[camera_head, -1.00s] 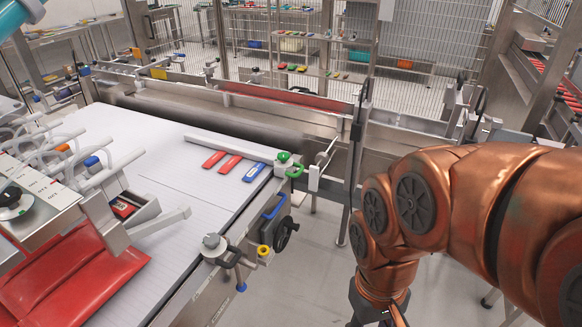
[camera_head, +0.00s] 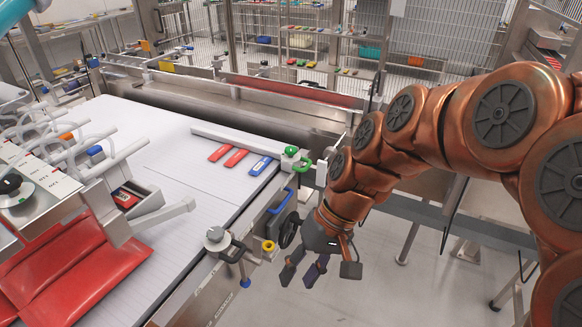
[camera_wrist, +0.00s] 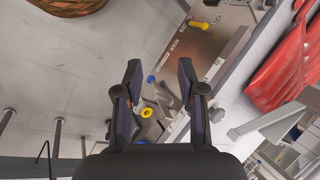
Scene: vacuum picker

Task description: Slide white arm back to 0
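A long white bar (camera_head: 236,142) lies across the far part of the white conveyor, its right end at a green knob and clamp (camera_head: 294,158) on the belt's edge. A shorter pale arm (camera_head: 162,217) juts from the picker unit at the left. I cannot tell which of these is the white arm, and no 0 mark is readable. My gripper (camera_head: 301,272) hangs beside the conveyor's right side, fingers down. The wrist view shows its fingers (camera_wrist: 158,78) open and apart with nothing held, over a yellow ring knob (camera_wrist: 146,113).
Red and blue tags (camera_head: 235,158) lie beside the bar. Red pouches (camera_head: 85,275) lie at the left front. A black handwheel (camera_head: 289,230), a blue handle (camera_head: 281,201) and a clamp post (camera_head: 216,237) stick out at the conveyor's right side.

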